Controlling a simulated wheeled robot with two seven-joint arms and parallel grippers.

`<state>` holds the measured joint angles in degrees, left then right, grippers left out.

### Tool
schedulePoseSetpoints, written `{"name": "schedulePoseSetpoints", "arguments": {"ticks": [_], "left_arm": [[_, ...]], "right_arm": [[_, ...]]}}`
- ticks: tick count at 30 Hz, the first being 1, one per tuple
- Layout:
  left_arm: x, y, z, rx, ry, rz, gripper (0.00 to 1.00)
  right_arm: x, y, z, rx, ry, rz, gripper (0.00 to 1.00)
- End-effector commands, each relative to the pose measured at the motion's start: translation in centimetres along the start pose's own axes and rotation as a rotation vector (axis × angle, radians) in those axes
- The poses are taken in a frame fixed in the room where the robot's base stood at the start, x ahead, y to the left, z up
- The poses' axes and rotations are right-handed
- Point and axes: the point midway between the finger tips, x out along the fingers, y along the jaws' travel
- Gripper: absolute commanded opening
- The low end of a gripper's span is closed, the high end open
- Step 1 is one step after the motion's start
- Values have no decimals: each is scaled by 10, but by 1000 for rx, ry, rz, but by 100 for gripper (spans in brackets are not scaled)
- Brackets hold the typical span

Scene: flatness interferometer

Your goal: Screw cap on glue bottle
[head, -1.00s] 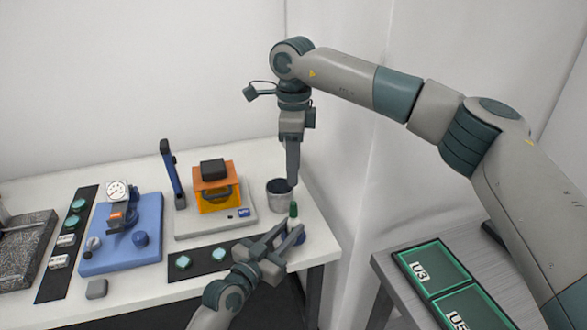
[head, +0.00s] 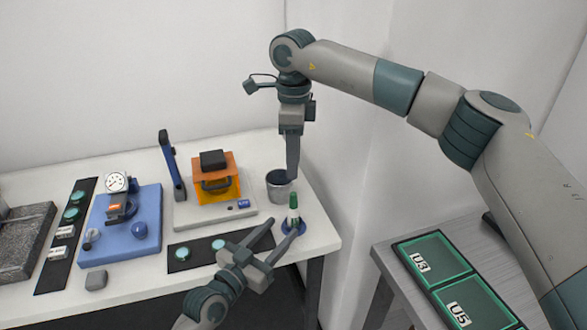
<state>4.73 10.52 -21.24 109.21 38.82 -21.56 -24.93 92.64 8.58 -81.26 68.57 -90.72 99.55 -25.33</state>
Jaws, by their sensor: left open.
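A metal cup (head: 279,187) stands close behind the bottle. To the left are the orange device (head: 216,190), a dark mat (head: 203,256) with green discs and a blue plate (head: 105,240) with a dial gauge. A grey side table (head: 390,246) holds green-framed panels.

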Motion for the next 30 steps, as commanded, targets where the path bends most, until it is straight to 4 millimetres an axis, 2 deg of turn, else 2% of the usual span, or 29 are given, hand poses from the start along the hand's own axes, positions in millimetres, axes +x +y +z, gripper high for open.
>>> {"name": "schedulePoseSetpoints", "arguments": {"ticks": [1,9,15,21,30], "left_arm": [[-12,0,3,2,-2,1,46],[-67,0,3,2,-1,1,46],[-102,0,2,2,-2,0,46],[-120,0,1,1,-1,0,46],[-124,0,0,1,0,0,46]], "right_arm": [[4,0,0,0,0,0,37],[15,0,0,0,0,0,37],[21,0,0,0,0,0,37],[24,0,0,0,0,0,37],[24,0,0,0,0,0,37]]}}
